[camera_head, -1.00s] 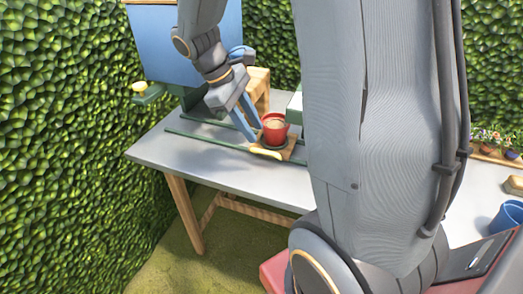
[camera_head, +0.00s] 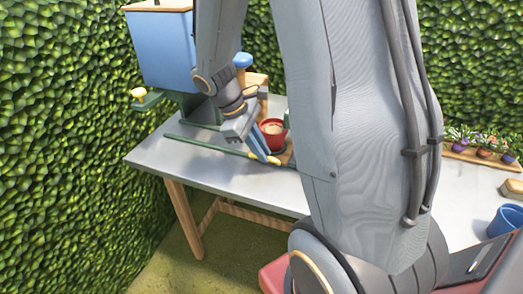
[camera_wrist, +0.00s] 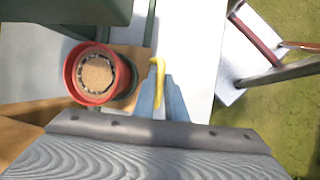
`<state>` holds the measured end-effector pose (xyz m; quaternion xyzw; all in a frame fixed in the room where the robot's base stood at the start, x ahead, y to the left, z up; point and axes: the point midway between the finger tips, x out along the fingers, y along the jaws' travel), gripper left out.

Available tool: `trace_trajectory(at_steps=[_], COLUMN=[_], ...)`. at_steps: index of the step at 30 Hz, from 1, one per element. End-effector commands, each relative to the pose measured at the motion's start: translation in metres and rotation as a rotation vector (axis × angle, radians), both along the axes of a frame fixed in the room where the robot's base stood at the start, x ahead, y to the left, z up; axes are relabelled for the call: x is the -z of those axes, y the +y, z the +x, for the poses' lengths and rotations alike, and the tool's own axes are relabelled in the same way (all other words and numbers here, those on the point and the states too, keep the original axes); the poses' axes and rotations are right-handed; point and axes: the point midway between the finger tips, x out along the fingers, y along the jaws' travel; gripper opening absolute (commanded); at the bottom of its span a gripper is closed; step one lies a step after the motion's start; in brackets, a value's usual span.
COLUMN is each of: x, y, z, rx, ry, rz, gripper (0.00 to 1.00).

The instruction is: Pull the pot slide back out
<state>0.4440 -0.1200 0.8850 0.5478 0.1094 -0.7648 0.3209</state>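The pot slide is a wooden board (camera_wrist: 128,62) with a yellow handle (camera_wrist: 158,68) at its front edge. A red pot (camera_wrist: 76,69) filled with brown material stands upright on the board; it also shows in the head view (camera_head: 272,127). My gripper (camera_wrist: 160,88) is at the handle, with one blue finger on each side of it and no clear gap. It appears shut on the handle. In the head view my gripper (camera_head: 267,157) is low over the table's front part, in front of the pot, and it partly hides the slide.
A blue hopper (camera_head: 161,48) on a green stand is behind left on the grey table (camera_head: 215,172). A green rail (camera_head: 205,145) runs along the table. Flower pots (camera_head: 484,152) and a blue bucket (camera_head: 507,219) are at the right. Hedges enclose the table.

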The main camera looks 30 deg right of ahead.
Motion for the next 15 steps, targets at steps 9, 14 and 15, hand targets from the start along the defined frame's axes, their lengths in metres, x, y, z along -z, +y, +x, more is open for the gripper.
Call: trace_trajectory(at_steps=[9, 14, 15], x=[0.000, -0.001, -0.002], y=[-0.001, -0.013, -0.017], z=[-0.001, -0.016, -0.022], rx=[0.001, 0.003, 0.004], ry=[0.001, 0.001, 0.002], rz=[0.000, -0.001, -0.001], gripper=[0.00, 0.00, 0.00])
